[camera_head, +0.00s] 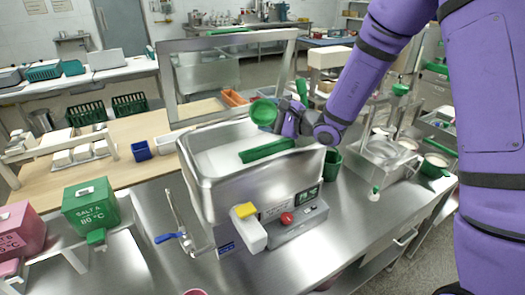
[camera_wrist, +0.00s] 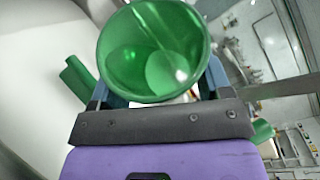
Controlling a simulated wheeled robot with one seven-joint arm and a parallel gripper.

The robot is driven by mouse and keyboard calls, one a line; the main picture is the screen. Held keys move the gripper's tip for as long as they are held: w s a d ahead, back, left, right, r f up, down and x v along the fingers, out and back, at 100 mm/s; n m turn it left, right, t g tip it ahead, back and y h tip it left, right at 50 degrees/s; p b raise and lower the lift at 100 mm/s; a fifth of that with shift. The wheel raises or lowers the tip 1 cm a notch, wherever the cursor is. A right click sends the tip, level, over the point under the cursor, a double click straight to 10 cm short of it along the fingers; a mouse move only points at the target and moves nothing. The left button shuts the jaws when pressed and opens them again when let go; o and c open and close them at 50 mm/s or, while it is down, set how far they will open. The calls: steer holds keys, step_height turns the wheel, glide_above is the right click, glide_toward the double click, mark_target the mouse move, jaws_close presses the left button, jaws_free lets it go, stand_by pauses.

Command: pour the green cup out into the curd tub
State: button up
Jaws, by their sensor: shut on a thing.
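The green cup (camera_head: 263,112) is in my gripper (camera_head: 287,120), above the far right part of a steel tub with a white inside (camera_head: 190,160), which looks like the curd tub. The cup is tilted, its round mouth turned toward the head camera. In the wrist view the cup (camera_wrist: 150,25) sits between the two fingers of my gripper (camera_wrist: 155,88). Its mouth faces that camera, and pale round patches show inside; I cannot tell whether they are contents or reflections. No stream falls from the cup.
A red button (camera_head: 287,218) and a yellow-topped block (camera_head: 246,222) are in front. Another green cup (camera_head: 332,163) stands to the right. A blue-handled lever (camera_head: 172,237) is at left.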

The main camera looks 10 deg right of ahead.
steer(key=shift+f+n, duration=0.3)
steer(key=shift+n, duration=0.2)
steer(key=shift+s+r+t+y, duration=0.1)
steer(key=shift+r+t+y, duration=0.05)
steer(key=shift+t+y, duration=0.15)
steer(key=shift+r+n, duration=0.2)
steer(key=shift+n, duration=0.5)
steer(key=shift+s+r+n+y, duration=0.3)
steer(key=shift+s+n+y, duration=0.15)
steer(key=shift+n+y, duration=0.2)
steer(key=shift+r+n+t+p, duration=0.15)
steer(key=shift+n+t+p, duration=0.15)
steer(key=shift+n, duration=0.15)
steer(key=shift+s+r+n+y, duration=0.1)
steer(key=shift+r+n+y, duration=0.1)
steer(key=shift+n+y, duration=0.35)
steer(key=shift+s+r+n, duration=0.1)
steer(key=shift+n, duration=0.35)
steer(key=shift+s+a+r+n+y+p, duration=0.1)
steer(key=shift+s+n+y+p, duration=0.05)
steer(key=shift+n+y+p, duration=0.3)
